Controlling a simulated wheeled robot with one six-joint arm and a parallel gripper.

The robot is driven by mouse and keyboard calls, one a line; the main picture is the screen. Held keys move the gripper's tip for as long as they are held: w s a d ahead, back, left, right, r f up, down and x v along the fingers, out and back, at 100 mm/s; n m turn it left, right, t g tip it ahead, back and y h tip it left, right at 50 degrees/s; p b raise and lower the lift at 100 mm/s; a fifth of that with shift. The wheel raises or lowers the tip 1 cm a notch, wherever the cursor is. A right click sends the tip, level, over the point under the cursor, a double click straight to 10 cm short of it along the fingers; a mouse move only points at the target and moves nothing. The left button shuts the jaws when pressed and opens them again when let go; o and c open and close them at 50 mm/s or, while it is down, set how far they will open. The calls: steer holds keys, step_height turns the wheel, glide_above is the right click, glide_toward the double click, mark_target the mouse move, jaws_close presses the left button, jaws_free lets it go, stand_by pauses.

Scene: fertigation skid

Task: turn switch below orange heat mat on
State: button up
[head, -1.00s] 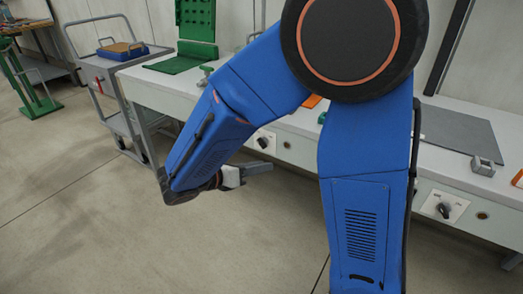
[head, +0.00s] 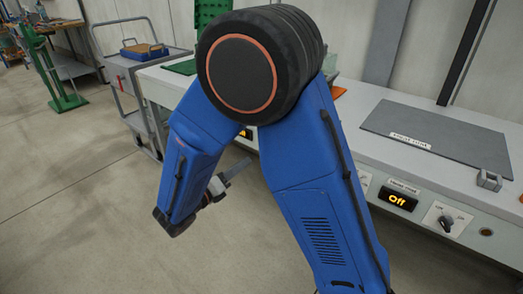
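A small piece of an orange item (head: 339,92), possibly the orange heat mat, shows on the bench behind my arm; the rest is hidden. Below it on the bench front, part of a white switch plate (head: 364,181) shows at the edge of my arm; its knob is not clearly visible. A lit display (head: 245,134) is mostly hidden behind my arm, its text unreadable. My gripper (head: 240,169) hangs in front of the bench, low and left of the plate, apart from it. It is seen from the side, so its opening cannot be judged.
A grey mat (head: 440,136) lies on the bench at right. Below it are a display reading "Off" (head: 397,200) and a knob switch (head: 446,221). A grey cart (head: 130,75) stands at the left. The floor (head: 70,200) in front is clear.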

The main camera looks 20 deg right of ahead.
steer(key=x, duration=1.1)
steer(key=shift+w+d, duration=0.2)
steer(key=shift+d, duration=0.15)
steer(key=shift+c, duration=0.7)
jaws_close()
